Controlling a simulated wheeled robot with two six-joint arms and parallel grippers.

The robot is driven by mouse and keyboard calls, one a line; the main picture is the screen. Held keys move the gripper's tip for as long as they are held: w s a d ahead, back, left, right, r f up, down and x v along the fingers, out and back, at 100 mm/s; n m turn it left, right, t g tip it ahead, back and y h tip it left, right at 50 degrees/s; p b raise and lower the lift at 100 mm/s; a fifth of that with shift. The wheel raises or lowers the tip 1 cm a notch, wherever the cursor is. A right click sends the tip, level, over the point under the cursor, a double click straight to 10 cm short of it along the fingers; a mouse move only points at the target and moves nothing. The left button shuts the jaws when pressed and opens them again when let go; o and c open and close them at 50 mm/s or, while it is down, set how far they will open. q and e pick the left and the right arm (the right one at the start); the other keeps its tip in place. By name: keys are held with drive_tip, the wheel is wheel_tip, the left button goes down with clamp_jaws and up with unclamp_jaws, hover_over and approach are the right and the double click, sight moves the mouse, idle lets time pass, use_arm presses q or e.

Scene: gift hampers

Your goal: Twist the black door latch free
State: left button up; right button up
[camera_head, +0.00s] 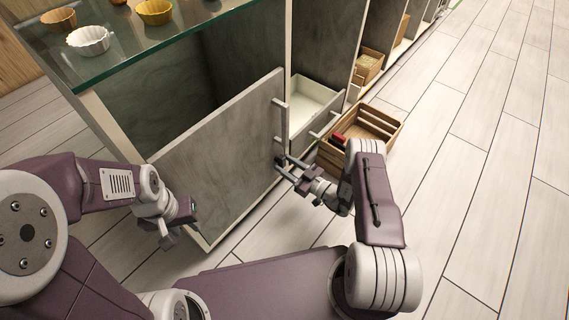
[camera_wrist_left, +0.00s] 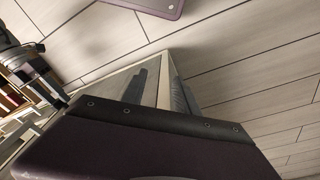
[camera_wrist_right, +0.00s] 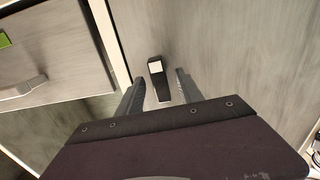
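The grey cabinet door (camera_head: 215,155) stands at an angle in front of me in the head view. The small black door latch (camera_wrist_right: 157,80) with a pale top sits on the grey panel in the right wrist view. My right gripper (camera_head: 279,166) is at the door's right edge. Its fingers are apart, one on each side of the latch, with visible gaps. My left gripper (camera_head: 178,238) is low by the door's near-left edge. In the left wrist view its fingers are apart with the door's pale edge (camera_wrist_left: 164,85) between them. Contact there cannot be told.
A glass shelf (camera_head: 130,50) with several small bowls lies above the door. An open drawer (camera_head: 310,100) and a wooden crate (camera_head: 390,122) holding a red item are right of the door. The plank floor (camera_head: 480,150) at right is clear.

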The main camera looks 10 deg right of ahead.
idle(0.4)
drive_tip(key=shift+s+d, duration=0.3)
drive_tip(key=p+v, duration=0.1)
drive_tip(key=v, duration=0.5)
drive_tip(key=shift+s, duration=0.1)
drive_tip(key=p+v, duration=0.4)
drive_tip(key=v, duration=0.5)
drive_tip(key=shift+d, duration=0.1)
